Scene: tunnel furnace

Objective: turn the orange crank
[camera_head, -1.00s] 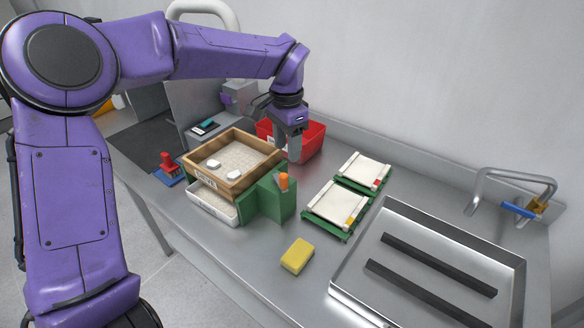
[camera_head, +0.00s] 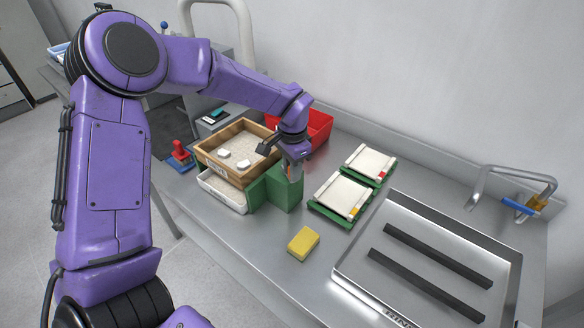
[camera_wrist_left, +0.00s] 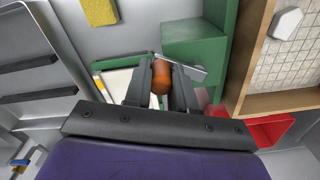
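The orange crank handle (camera_wrist_left: 161,78) shows in the left wrist view, with a grey metal crank arm (camera_wrist_left: 187,70) beside it. The crank is mounted on a green block (camera_head: 286,192) next to a wooden sieve box (camera_head: 208,164). My left gripper (camera_head: 293,172) is above the green block at the crank. In the left wrist view its fingers (camera_wrist_left: 161,80) stand apart on both sides of the orange handle; firm contact is not evident. In the head view the gripper mostly hides the handle. My right gripper is not in view.
A white tray (camera_head: 222,194) sits under the sieve box. A red bin (camera_head: 320,128) stands behind my left gripper. Two green-framed white plates (camera_head: 338,197) lie to the right, a yellow sponge (camera_head: 303,243) in front, and a metal tray (camera_head: 345,275) at right.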

